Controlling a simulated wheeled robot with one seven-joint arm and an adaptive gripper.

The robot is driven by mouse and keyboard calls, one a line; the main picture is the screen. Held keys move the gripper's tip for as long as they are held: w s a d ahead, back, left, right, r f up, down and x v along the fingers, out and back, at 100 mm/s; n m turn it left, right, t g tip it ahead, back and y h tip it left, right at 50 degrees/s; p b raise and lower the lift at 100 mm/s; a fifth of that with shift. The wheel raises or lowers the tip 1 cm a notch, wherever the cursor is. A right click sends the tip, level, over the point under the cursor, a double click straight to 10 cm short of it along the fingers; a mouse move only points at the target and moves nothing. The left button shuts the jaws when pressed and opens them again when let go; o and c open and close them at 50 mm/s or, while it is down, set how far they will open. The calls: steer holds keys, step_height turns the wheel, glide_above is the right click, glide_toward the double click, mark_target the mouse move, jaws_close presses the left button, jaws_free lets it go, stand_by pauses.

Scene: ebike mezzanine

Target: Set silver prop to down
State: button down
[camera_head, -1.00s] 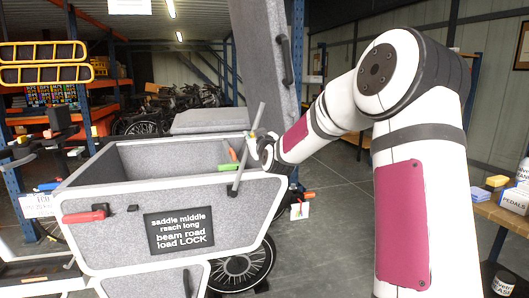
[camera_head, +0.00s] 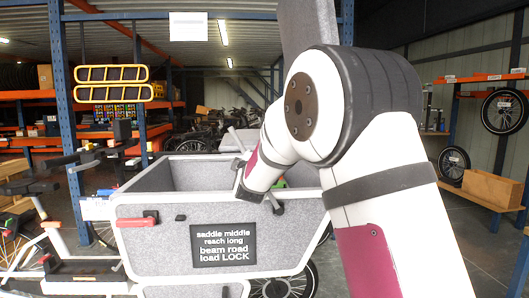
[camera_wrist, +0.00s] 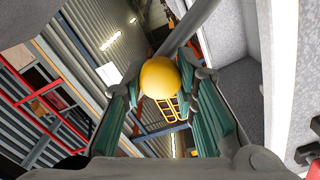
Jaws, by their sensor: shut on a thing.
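The silver prop (camera_head: 236,139) is a grey bar at the right side of the grey cargo box (camera_head: 146,211). In the head view its upper end leans left, and my gripper (camera_head: 240,165) and arm hide its middle. In the wrist view the bar (camera_wrist: 190,27) runs to a yellow ball knob (camera_wrist: 160,77). The knob sits between the teal pads of my gripper (camera_wrist: 160,92), which is shut on it. The exact contact is partly hidden by the ball.
The box front carries a black text sign (camera_head: 223,245) and a red handle (camera_head: 137,219). A yellow rack (camera_head: 112,84) hangs at left. Shelving with wheels (camera_head: 502,111) stands at right.

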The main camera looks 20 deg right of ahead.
steer(key=shift+w+a+f+n+p, duration=0.4)
steer(key=shift+a+f+n, duration=1.55)
steer(key=shift+f, duration=1.35)
steer(key=shift+w+a+f+n+p, duration=0.25)
steer(key=shift+w+a+f+n, duration=0.4)
steer(key=shift+a+f+n, duration=2)
steer(key=shift+w+a+f+n+p, duration=0.4)
steer(key=shift+a+f+n, duration=0.85)
steer(key=shift+f, duration=2.75)
steer(key=shift+w+d+f+n, duration=0.1)
steer(key=shift+d+n, duration=0.25)
steer(key=shift+d, duration=0.1)
steer(key=c, duration=1.3)
jaws_free()
steer(key=shift+f, duration=0.1)
steer(key=v, duration=1.2)
